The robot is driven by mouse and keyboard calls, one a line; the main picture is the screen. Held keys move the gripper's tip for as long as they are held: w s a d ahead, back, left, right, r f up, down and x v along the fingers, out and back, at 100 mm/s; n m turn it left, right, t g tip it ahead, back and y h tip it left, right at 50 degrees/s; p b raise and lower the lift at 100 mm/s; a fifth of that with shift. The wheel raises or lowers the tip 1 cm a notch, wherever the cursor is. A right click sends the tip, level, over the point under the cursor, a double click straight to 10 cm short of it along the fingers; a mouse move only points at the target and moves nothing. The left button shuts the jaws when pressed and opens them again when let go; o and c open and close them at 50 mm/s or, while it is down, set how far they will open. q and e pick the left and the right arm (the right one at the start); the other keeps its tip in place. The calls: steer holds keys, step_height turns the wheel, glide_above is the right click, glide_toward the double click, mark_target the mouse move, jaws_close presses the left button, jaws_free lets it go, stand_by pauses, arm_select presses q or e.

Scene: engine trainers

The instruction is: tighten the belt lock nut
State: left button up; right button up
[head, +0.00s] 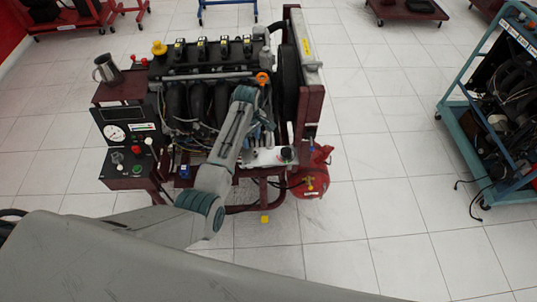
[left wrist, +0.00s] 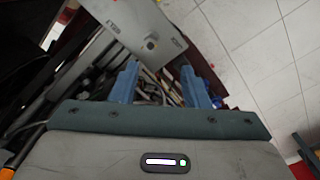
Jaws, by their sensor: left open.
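The engine trainer (head: 205,75) stands in the middle of the head view, in a dark red frame. My left gripper (head: 266,125) is at its right front side, partly hidden by my own arm. In the left wrist view the two blue fingers (left wrist: 161,88) are apart, with nothing clearly held between them. Beyond them is a pale grey plate (left wrist: 128,25) with small dark lettering at two places. A small dark round fitting (left wrist: 151,45) sits on this plate; I cannot tell if it is the belt lock nut. My right gripper is not in view.
A red tank (head: 312,172) sits low at the right. A blue cart (head: 447,118) stands far right. Tiled floor between is mostly clear.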

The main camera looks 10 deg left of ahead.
mark_target(256, 152)
arm_select(q)
steer(key=shift+n, duration=0.3)
steer(key=f, duration=0.3)
steer(key=w+f, duration=0.1)
steer(key=f, duration=0.5)
steer(key=shift+w+d+f, duration=0.2)
steer(key=shift+d+f, duration=0.05)
steer(key=shift+d, duration=0.15)
jaws_close()
